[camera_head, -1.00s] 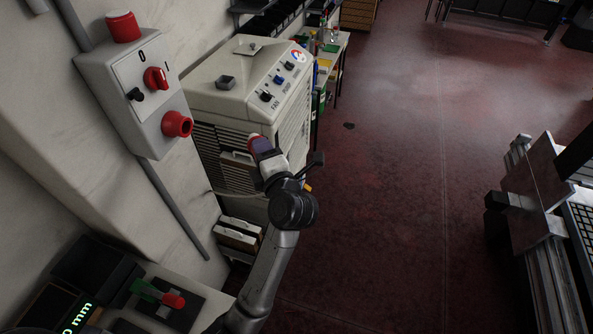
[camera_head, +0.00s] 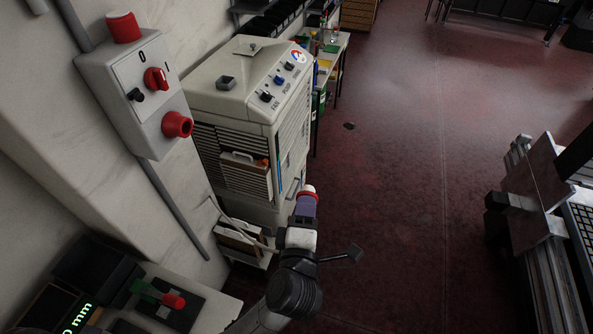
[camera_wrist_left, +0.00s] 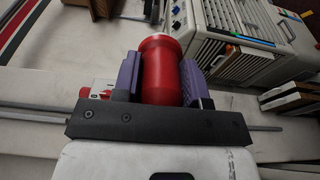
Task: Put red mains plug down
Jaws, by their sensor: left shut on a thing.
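My left gripper (camera_head: 305,208) has purple fingers and is shut on the red mains plug (camera_head: 308,194). In the head view only a red band and a pale end of the plug show past the fingertips. In the left wrist view the red plug (camera_wrist_left: 162,72) is a round red body squeezed between both purple fingers. The gripper holds it in the air, in front of the lower right of the beige machine. My right gripper is not in view.
The grey wall box (camera_head: 140,95) carries a red switch and a red socket (camera_head: 177,124). The beige machine (camera_head: 245,95) stands against the wall. A thin pale cable (camera_head: 235,228) hangs beside my gripper. Open floor (camera_head: 400,200) lies right.

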